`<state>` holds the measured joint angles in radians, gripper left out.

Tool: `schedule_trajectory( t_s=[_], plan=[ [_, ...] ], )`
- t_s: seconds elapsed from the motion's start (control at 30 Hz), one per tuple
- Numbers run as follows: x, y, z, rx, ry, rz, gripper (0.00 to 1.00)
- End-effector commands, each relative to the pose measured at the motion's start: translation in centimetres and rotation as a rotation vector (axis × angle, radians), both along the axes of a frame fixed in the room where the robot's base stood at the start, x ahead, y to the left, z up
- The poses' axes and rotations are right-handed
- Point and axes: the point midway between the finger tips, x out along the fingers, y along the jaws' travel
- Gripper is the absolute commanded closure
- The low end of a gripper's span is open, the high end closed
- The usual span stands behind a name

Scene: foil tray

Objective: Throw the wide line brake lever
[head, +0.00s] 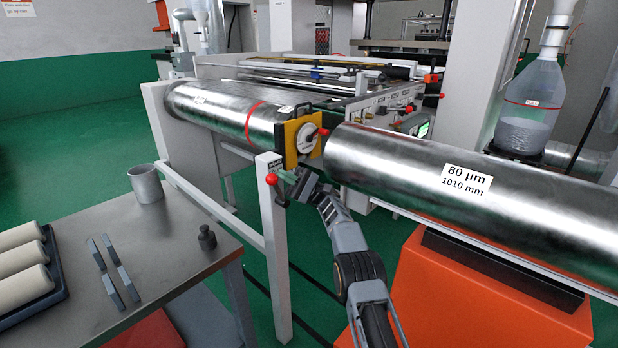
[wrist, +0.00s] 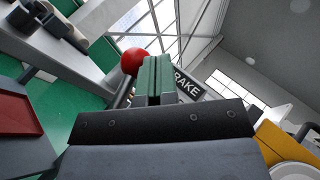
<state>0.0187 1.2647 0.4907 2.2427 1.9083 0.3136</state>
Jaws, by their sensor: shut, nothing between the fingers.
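The brake lever's red ball knob (head: 271,179) is at the white post below the yellow plate in the head view. In the wrist view the red knob (wrist: 133,61) shows just left of my fingertips, with a dark rod below it. A black label (wrist: 188,86) reading "RAKE", its start hidden, is right behind the fingers. My gripper (head: 289,178) is beside the knob, on its right; its green fingers (wrist: 157,72) are pressed together and empty. I cannot tell whether they touch the lever.
A yellow plate (head: 290,143) with a dial and another red knob (head: 323,132) is above my gripper. A large roll (head: 420,170) marked 80 µm, 1010 mm is to the right, a red-banded roll (head: 215,108) to the left. A grey table (head: 180,245) is front left.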

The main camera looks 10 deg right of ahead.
Motion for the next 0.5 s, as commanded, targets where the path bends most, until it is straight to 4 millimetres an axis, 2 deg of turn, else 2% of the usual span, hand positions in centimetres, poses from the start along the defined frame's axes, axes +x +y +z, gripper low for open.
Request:
schedule_trajectory(
  t_s=[0.5],
  plan=[
    [-0.47, 1.01, -0.13, -0.075, -0.062, 0.004, 1.0]
  ],
)
